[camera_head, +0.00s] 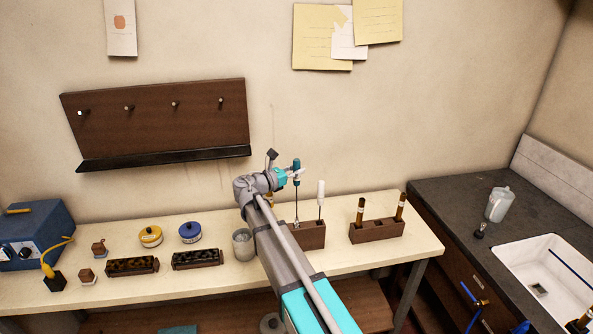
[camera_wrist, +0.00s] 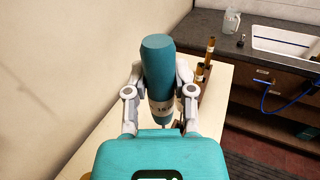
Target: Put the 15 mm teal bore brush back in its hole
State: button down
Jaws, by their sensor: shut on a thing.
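The teal bore brush (camera_head: 296,165) is upright in my gripper (camera_head: 295,174), its thin shaft pointing down. In the wrist view the teal handle (camera_wrist: 158,68) stands between both fingers of my gripper (camera_wrist: 160,92), with a pale label band reading what looks like 15. The brush's lower end is at the wooden block (camera_head: 312,238), near its left part. I cannot tell whether the tip is inside a hole or just above it. A white-handled brush (camera_head: 321,188) stands upright in the same block, to the right. My arm hides the block's left side.
A second wooden block (camera_head: 377,232) with brown-handled tools stands to the right. A glass jar (camera_head: 243,244) is left of my arm. Tins and dark trays (camera_head: 197,259) lie further left on the bench (camera_head: 217,280). The wall with an empty peg rack (camera_head: 155,124) is behind.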

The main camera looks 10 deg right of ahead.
notch_tip(320, 180, down, 9)
jog(key=b, duration=0.9)
jog(key=shift+f, duration=0.2)
dwell(3.8)
jog(key=shift+c, duration=1.9)
grip_release()
jog(key=v, duration=1.2)
